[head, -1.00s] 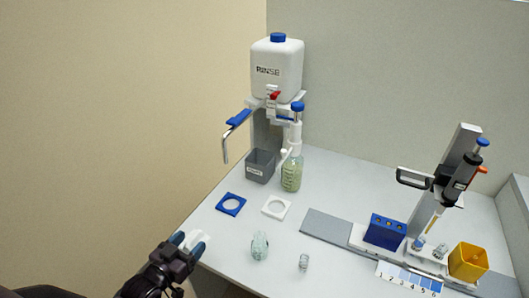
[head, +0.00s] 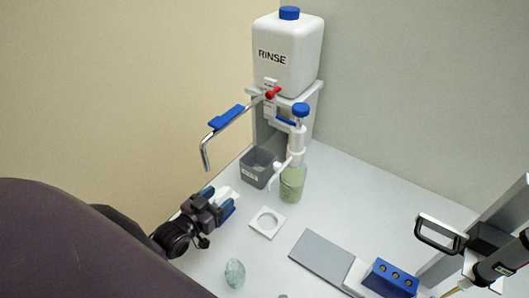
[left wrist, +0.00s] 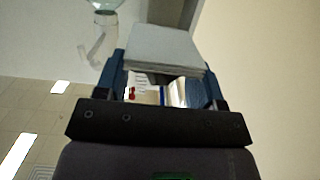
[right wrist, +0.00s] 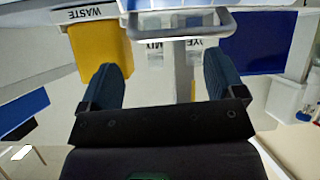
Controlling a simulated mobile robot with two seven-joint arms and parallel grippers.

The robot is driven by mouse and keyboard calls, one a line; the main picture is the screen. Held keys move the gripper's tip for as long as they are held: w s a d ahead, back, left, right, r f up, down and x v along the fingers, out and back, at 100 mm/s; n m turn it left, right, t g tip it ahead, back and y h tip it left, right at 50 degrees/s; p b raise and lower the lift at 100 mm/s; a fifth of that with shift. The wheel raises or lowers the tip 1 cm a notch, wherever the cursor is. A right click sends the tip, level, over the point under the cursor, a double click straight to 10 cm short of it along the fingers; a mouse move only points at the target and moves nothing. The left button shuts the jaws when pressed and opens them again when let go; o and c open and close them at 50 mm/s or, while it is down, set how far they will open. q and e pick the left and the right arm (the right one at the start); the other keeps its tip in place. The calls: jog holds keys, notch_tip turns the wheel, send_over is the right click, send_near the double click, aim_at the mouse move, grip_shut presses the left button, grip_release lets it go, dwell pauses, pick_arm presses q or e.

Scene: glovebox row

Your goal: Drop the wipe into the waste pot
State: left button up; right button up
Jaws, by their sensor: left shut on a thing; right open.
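The wipe is a small white folded pad (head: 229,193), also seen as a pale grey-white slab in the left wrist view (left wrist: 165,43). My left gripper (head: 219,202) is shut on it, holding it in front of the grey pot (head: 258,168), apart from it in the head view. The grey pot carries a label too small to read. In the right wrist view a yellow pot (right wrist: 100,52) shows by a strip marked WASTE, upside down; the head view does not show it. My right gripper (right wrist: 160,88) is open and empty, and outside the head view.
The RINSE tank (head: 288,55) has a lever tap (head: 222,125) reaching over the left side. A pump bottle (head: 291,183) stands right of the grey pot.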

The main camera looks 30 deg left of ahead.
pick_arm(q)
jog(key=w, duration=1.2)
jog(key=w+d, duration=0.1)
jog(key=w, duration=0.5)
jog(key=shift+d+r+p, duration=0.1)
jog(key=shift+p, duration=0.3)
jog(key=shift+f, duration=0.6)
pick_arm(e)
jog(key=shift+s+r, duration=0.15)
jog(key=shift+s, duration=0.3)
pick_arm(q)
jog(key=shift+s+f, duration=0.15)
jog(key=shift+f, duration=0.25)
jog(key=shift+f+b, duration=0.3)
jog(key=shift+b, duration=0.05)
pick_arm(e)
jog(key=shift+w+f, duration=0.2)
